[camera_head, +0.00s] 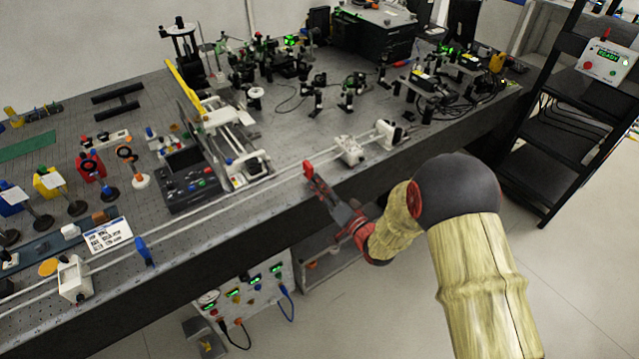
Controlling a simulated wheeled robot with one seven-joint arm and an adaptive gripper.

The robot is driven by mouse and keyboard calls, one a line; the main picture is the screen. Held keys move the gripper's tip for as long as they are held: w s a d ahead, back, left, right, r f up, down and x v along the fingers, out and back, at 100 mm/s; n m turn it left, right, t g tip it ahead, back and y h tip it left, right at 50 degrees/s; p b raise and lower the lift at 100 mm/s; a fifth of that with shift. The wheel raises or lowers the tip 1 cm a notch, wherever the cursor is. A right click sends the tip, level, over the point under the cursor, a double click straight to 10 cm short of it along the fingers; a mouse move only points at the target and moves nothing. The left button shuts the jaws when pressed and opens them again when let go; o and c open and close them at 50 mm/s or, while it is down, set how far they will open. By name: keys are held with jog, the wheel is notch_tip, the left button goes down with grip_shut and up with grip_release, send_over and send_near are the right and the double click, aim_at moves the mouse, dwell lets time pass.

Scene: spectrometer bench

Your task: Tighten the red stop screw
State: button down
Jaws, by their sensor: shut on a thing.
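The red stop screw (307,166) stands on the thin white rail (232,199) near the front edge of the bench, around the middle of the picture. My gripper (314,181) reaches in from the lower right, over the bench's front edge. Its dark, narrow fingers are shut on the red stop screw, at its lower right side. The fingertips are small in this view, and they hide part of the screw's lower end.
A blue stop (144,251) stands farther left along the rail. White blocks (349,151) sit on the rail to the right. A black control box (188,181) and optics mounts crowd the bench behind. A black shelf rack (560,125) stands at right; the floor between is clear.

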jog(key=m+p, duration=0.3)
jog(key=m, duration=0.8)
jog(key=shift+f+p, duration=0.1)
jog(key=shift+p, duration=0.25)
jog(key=shift+m, duration=0.3)
jog(key=c, duration=1.9)
grip_release()
jog(key=shift+o, duration=0.4)
jog(key=v, duration=1.2)
